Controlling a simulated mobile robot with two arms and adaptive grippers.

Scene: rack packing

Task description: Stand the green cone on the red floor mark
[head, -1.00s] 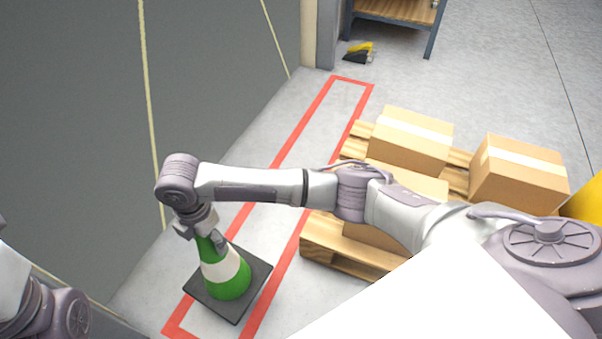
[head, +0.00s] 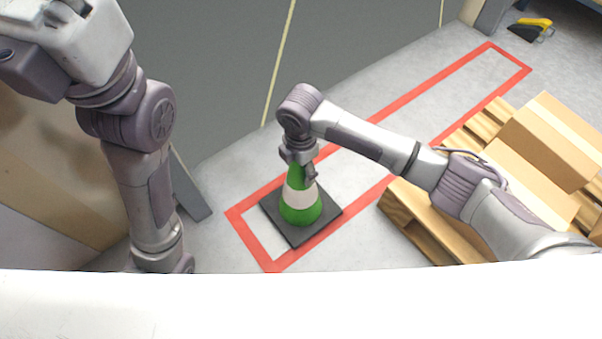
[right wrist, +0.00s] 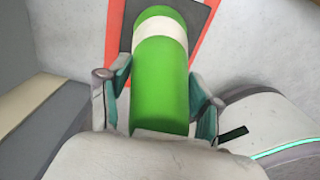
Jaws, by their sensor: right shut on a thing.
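The green cone (head: 300,212) with a white band and a black square base stands upright at the near left end of the red floor mark (head: 249,240), a long red rectangle outline. I cannot tell whether the base touches the floor. My right gripper (head: 303,168) is shut on the cone's upper part. In the right wrist view, its fingers (right wrist: 160,95) sit either side of the green cone top. My left arm shows at the left, but its gripper is hidden.
A wooden pallet (head: 420,222) with cardboard boxes (head: 553,135) stands right of the mark, under my right arm. A yellow and black object (head: 532,30) lies on the floor at the far right. The rest of the outline is clear.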

